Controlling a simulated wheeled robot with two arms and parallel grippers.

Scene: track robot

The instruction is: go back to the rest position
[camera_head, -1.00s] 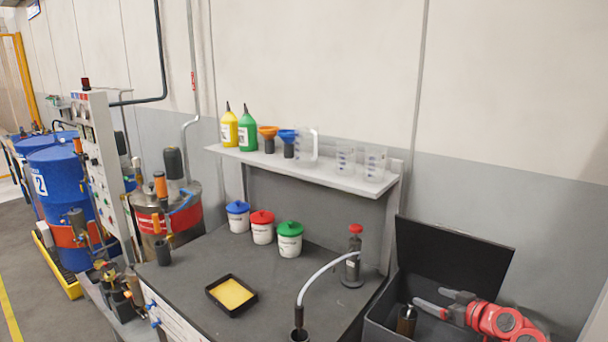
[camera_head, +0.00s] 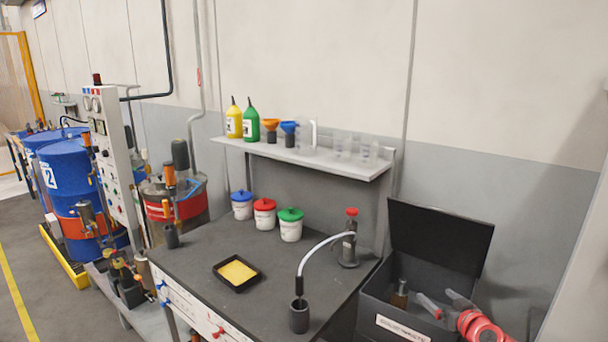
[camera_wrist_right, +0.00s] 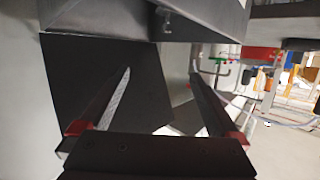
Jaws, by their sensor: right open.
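My right gripper (camera_head: 438,301) is red with grey fingers and shows at the lower right of the head view, in front of or over the dark open bin (camera_head: 394,322). Its jaws are apart with nothing between them. In the right wrist view the two fingers (camera_wrist_right: 161,76) stand wide apart, with dark panels beyond them. A small brownish bottle (camera_head: 400,294) is in the bin, apart from the fingers. My left gripper is in neither view.
The workbench (camera_head: 210,295) holds a yellow tray (camera_head: 237,272), lidded tubs (camera_head: 265,214), a red-topped pump bottle (camera_head: 350,240) and a hose in a dark cup (camera_head: 299,316). A shelf (camera_head: 300,155) carries bottles, funnels and clear beakers. Blue drums (camera_head: 68,175) stand left.

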